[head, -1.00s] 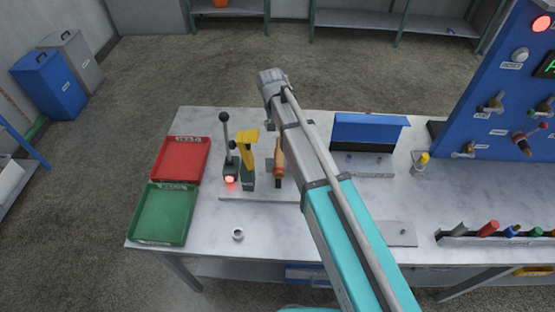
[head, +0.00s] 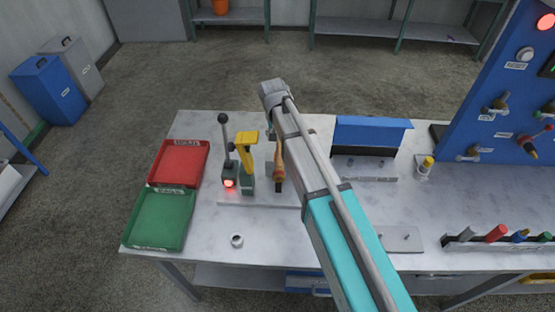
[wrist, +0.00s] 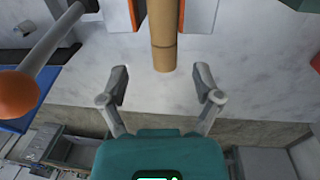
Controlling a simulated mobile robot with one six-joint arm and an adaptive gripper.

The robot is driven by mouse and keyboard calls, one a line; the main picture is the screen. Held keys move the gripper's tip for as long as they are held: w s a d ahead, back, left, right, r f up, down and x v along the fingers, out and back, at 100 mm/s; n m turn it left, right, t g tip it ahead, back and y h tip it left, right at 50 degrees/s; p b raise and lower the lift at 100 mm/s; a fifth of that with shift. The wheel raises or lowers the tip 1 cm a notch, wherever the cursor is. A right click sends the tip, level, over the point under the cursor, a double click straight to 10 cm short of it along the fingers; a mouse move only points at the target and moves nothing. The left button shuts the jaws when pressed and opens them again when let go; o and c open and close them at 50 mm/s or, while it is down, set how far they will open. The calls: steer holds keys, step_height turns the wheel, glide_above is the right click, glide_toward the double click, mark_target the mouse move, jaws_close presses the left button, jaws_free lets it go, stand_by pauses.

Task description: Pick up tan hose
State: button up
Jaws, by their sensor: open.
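In the wrist view the tan hose (wrist: 163,50) comes in from the top as a tan cylinder with a thin darker band. Its near end lies over the grey-white tabletop. My gripper (wrist: 162,82) has its two fingers spread wide, and nothing is between them. The hose end is just beyond the fingertips, roughly midway between them and apart from both. The rest of the hose runs out of the picture. In the head view my arm covers my gripper. An orange-brown upright piece beside the arm may be the hose; I cannot tell.
A red tray (head: 180,163) and a green tray (head: 160,218) lie at the table's left. A lever (head: 225,140) and a yellow-topped green post (head: 247,160) stand close left of my arm. A blue-backed stand (head: 368,132) is to the right. The front table area is partly clear.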

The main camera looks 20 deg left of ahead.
mark_target(280, 146)
steer(key=shift+a+f+b, duration=0.1)
steer(key=shift+f+b, duration=1.6)
steer(key=shift+f, duration=0.05)
steer(key=shift+f+b, duration=0.85)
jaws_close()
